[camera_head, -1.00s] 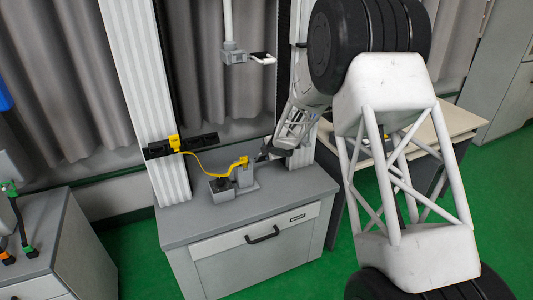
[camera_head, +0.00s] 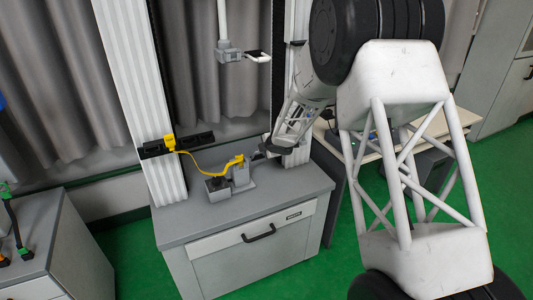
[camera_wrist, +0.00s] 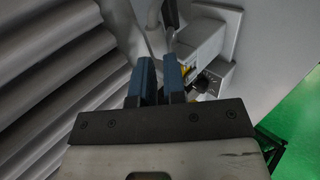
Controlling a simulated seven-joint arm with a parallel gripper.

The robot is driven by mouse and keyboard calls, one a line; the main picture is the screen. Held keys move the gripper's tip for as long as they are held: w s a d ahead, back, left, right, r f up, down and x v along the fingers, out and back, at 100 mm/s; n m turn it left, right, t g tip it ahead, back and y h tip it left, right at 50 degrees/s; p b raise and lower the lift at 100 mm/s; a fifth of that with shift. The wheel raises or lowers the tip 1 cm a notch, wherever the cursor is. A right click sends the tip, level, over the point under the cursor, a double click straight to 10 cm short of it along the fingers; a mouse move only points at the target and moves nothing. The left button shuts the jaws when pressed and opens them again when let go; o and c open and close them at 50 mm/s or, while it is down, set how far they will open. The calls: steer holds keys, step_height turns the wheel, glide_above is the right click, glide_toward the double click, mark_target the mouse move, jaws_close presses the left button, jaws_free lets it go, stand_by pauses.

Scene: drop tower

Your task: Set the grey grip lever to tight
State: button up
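A small grey device (camera_head: 241,176) stands on the grey cabinet top, with a yellow arm (camera_head: 231,162) and a dark-topped grey block (camera_head: 217,185) beside it. My gripper (camera_head: 258,153) is at its upper right, close to the yellow arm's end. In the wrist view my two blue fingers (camera_wrist: 158,70) are nearly parallel with a narrow gap, and a pale grey rod-like part (camera_wrist: 153,28) shows just beyond them. The device's grey body (camera_wrist: 203,42) is right of the fingertips. I cannot clearly pick out the grip lever or tell whether the fingers touch it.
A white ribbed column (camera_head: 134,90) with a black bar (camera_head: 192,141) stands left of the device; a yellow strap runs between them. A grey clamp (camera_head: 229,53) hangs above. The front of the cabinet top (camera_head: 275,205) is clear. Another cabinet (camera_head: 50,235) stands at left.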

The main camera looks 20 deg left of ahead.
steer(key=shift+s+f+m, duration=0.15)
steer(key=shift+f+m, duration=0.15)
steer(key=shift+m, duration=0.1)
jaws_close()
steer(key=s+a+f+m+y, duration=0.1)
steer(key=s+f+m+y, duration=0.45)
steer(key=m, duration=0.95)
steer(key=d+f+m+t+y, duration=0.2)
steer(key=d+m+t, duration=0.2)
steer(key=m, duration=0.6)
steer(key=s+d+f+m+t+y, duration=0.1)
steer(key=d+f+m+t+y, duration=0.1)
steer(key=d+m+t, duration=0.3)
steer(key=shift+s+d+f+m+t, duration=0.3)
steer(key=shift+d+f+m, duration=0.1)
steer(key=shift+m, duration=2)
steer(key=shift+a, duration=0.1)
steer(key=x, duration=1.4)
